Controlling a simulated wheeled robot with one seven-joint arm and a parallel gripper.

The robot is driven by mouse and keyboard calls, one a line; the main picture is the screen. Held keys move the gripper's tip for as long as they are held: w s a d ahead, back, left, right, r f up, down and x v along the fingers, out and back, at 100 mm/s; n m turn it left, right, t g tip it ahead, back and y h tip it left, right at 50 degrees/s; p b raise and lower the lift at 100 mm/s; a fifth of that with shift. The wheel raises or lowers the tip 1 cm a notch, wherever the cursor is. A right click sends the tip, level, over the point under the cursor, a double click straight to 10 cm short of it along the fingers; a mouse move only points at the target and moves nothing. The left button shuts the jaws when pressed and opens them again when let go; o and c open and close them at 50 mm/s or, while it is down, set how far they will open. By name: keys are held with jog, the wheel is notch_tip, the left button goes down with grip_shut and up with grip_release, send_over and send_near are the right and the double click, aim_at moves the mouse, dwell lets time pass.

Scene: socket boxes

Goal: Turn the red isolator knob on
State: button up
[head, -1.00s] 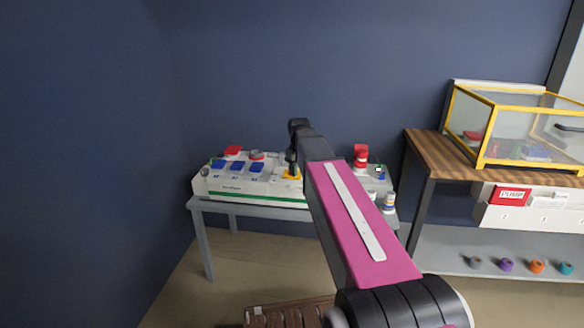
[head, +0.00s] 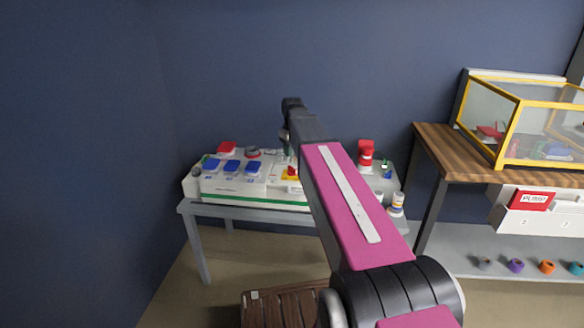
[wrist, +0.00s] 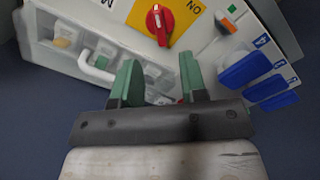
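The red isolator knob (wrist: 160,24) sits on a yellow plate (wrist: 190,14) on the white socket box, at the top of the wrist view. Its grip runs nearly up and down in that picture, and lettering that reads ON upside down is to its right. In the head view the knob (head: 292,171) shows small and red on the box (head: 240,188), just below the end of my arm. My gripper (wrist: 163,75) is open, its two green fingers apart with nothing between them. It is clear of the knob. I cannot tell the exact gap.
Blue switch covers (wrist: 245,70) are right of the knob in the wrist view. A clear cover with a white handle (wrist: 95,66) is on the left. In the head view, a red device (head: 366,153) and small bottle (head: 397,203) stand right on the grey table (head: 190,207).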

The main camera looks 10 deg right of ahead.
aim_at(292, 168)
notch_tip(292, 168, down, 8)
jog(key=shift+f, duration=0.1)
dwell(0.4)
grip_shut()
